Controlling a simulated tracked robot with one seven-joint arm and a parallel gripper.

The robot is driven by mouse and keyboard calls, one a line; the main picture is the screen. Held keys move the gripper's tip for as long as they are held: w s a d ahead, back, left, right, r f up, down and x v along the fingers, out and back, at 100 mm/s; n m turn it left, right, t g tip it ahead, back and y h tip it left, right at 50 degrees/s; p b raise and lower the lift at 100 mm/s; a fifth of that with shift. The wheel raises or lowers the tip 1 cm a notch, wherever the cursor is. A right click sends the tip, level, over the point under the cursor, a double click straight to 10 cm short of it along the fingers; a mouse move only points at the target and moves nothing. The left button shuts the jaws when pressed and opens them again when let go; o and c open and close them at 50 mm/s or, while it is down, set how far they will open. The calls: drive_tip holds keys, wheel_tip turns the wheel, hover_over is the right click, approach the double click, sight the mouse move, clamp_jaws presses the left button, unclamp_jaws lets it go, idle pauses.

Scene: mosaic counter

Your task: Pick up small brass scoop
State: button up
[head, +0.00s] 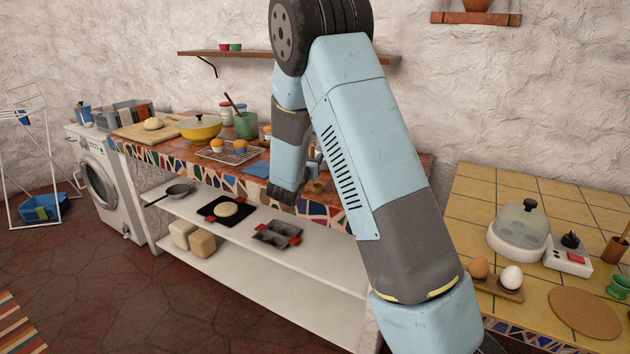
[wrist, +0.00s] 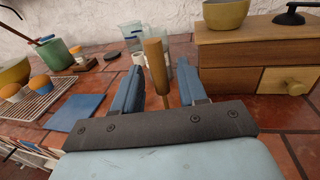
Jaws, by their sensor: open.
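My gripper (wrist: 160,66) is open in the wrist view, with one blue finger on each side of an upright tan wooden handle (wrist: 155,62). A thin brass-coloured stem shows below the handle. This looks like the small brass scoop, but its bowl is hidden behind the gripper's dark crossbar. Gaps show between the handle and both fingers. In the head view my arm hides most of this spot, and I cannot make out the scoop there.
A wooden drawer box (wrist: 258,58) with a yellow bowl (wrist: 225,13) on top stands close on the right. Clear glass vessels (wrist: 133,36) stand behind the handle. A blue cloth or tile (wrist: 77,112), cooling rack (wrist: 45,98) and green pot (wrist: 56,55) are on the left.

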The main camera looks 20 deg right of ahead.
drive_tip(key=shift+w+d, duration=0.15)
drive_tip(key=shift+w, duration=0.05)
clamp_jaws()
drive_tip(key=shift+r, duration=0.15)
idle(0.3)
